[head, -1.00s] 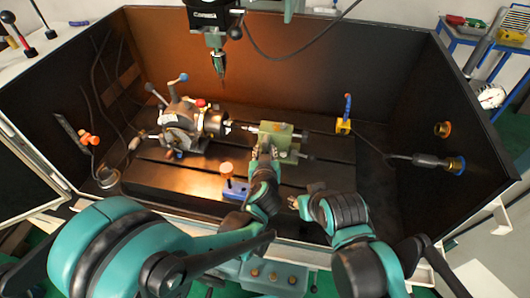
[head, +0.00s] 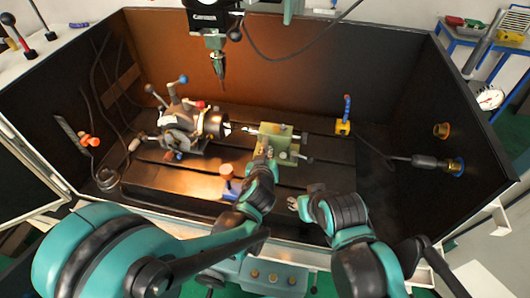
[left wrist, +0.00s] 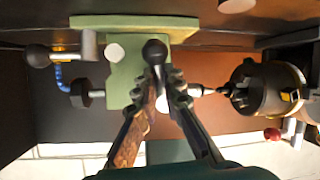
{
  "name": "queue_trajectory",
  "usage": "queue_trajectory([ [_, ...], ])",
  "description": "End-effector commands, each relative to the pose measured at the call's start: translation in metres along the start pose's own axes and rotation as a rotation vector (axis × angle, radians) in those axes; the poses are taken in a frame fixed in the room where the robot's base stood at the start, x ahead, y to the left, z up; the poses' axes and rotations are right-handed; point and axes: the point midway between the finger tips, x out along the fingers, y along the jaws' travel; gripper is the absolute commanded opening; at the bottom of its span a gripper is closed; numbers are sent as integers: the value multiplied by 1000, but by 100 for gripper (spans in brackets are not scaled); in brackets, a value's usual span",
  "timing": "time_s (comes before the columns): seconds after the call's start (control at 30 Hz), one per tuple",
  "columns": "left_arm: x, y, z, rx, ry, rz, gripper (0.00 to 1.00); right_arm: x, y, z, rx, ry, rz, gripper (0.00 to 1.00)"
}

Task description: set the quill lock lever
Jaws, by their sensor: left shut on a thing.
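The green tailstock (head: 280,137) stands on the dark slotted table, with the chuck (head: 212,124) of the indexing head to its left. In the left wrist view the tailstock body (left wrist: 125,72) is close up. A lever with a black ball knob (left wrist: 155,50) stands in front of it. My left gripper (head: 268,157) is at the front of the tailstock. Its fingers (left wrist: 165,78) are shut around the lever's stem, just below the knob. The lever's base is hidden by the fingers. My right gripper (head: 296,203) is in front of the table, away from the tailstock; its jaws are too small to judge.
The indexing head (head: 178,130) with ball-ended handles stands left. A drill spindle (head: 218,65) hangs above and behind. A blue block with an orange-topped knob (head: 229,183) is left of my left gripper. A blue-handled item on a yellow base (head: 343,126) stands right.

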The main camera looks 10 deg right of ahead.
Motion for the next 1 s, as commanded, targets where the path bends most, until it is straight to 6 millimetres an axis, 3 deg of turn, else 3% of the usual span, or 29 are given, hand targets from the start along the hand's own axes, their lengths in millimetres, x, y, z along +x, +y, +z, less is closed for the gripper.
queue_trajectory([
  [1.0,-6,15,-8,-791,-169,326,0,12,0,9,0,0,0,40],
])
